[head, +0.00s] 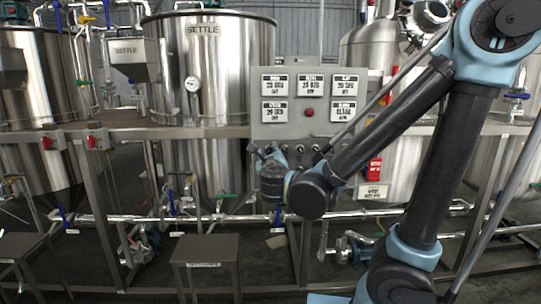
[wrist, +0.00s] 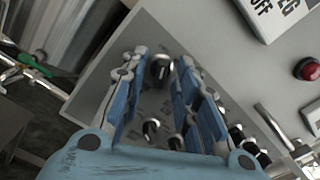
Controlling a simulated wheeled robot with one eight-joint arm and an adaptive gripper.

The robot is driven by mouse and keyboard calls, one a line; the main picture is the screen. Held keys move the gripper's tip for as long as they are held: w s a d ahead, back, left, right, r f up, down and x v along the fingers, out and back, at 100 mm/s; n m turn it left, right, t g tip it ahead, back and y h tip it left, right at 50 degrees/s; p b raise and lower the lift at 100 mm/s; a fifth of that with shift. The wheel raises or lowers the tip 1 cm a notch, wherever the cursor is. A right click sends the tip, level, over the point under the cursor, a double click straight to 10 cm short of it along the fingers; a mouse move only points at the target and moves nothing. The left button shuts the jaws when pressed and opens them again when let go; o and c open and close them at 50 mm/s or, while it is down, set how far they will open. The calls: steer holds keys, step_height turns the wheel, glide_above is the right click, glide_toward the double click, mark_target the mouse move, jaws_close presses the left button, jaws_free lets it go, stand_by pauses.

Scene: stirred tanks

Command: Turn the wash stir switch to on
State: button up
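The grey control panel (head: 330,133) stands in the middle of the head view, with several white displays above and black rotary switches along its lower edge. In the wrist view one switch (wrist: 160,67) shows between my fingertips and another (wrist: 151,128) lies nearer the palm. More switches (wrist: 236,133) sit to the right, partly behind the right finger. Labels are too small to read, so I cannot tell which is the wash stir switch. My gripper (wrist: 158,62) is open, its blue fingers apart near the panel; contact is not clear. It shows in the head view (head: 267,152) at the panel's lower left.
A red button (wrist: 307,69) sits on the panel. Steel tanks (head: 215,75) stand behind a grey frame. Pipes and valves run low along the frame. A small dark metal table (head: 205,248) stands in front. My arm covers the right part of the head view.

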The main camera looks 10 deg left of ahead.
steer(key=shift+w, duration=0.1)
jaws_close()
steer(key=shift+m, duration=0.4)
steer(key=m, duration=0.5)
steer(key=shift+m, duration=0.3)
steer(key=m, duration=0.5)
steer(key=shift+m, duration=0.3)
jaws_free()
